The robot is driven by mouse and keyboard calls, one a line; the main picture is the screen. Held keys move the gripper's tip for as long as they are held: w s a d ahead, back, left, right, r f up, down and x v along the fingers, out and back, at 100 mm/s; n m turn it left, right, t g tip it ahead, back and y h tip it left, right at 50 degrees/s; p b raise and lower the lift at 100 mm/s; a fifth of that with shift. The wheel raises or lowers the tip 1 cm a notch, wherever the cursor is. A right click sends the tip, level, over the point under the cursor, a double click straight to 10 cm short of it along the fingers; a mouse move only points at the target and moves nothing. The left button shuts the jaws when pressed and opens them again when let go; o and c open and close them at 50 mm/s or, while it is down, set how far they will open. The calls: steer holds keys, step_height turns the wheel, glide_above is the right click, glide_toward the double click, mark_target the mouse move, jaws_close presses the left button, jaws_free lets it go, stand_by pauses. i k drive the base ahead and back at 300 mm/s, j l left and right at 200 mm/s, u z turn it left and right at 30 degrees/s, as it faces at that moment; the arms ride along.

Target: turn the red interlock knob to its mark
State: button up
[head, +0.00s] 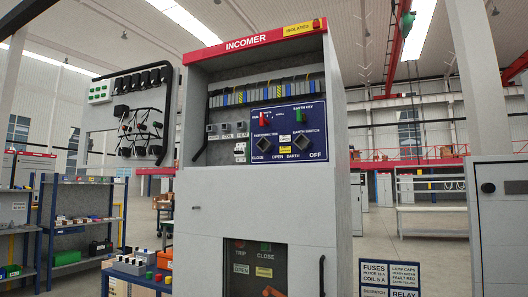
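The red interlock knob (264,119) is a small upright red piece at the upper left of the blue panel (280,157) in the INCOMER cabinet (187,222). Its mark is too small to make out, so I cannot tell how the knob stands to it. A green knob (298,116) is to its right, under the EARTH KEY label. Two dark diamond-shaped switches (264,144) (300,142) sit below, with CLOSE, OPEN, EARTH and OFF lettering.
A lower dark window (253,262) shows TRIP and CLOSE, with a handle (322,275) at its right. A blue bench (130,270) with small parts stands at left, a sign (390,278) and grey cabinet (495,220) at right. A wall board (130,115) holds black cables.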

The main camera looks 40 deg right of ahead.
mark_target(262, 121)
steer(key=i+j+z, duration=0.15)
steer(key=i+z, duration=0.35)
steer(key=i+j+z, duration=0.2)
steer(key=z, duration=0.25)
steer(key=i+j+z, duration=0.6)
steer(key=j+z, duration=0.35)
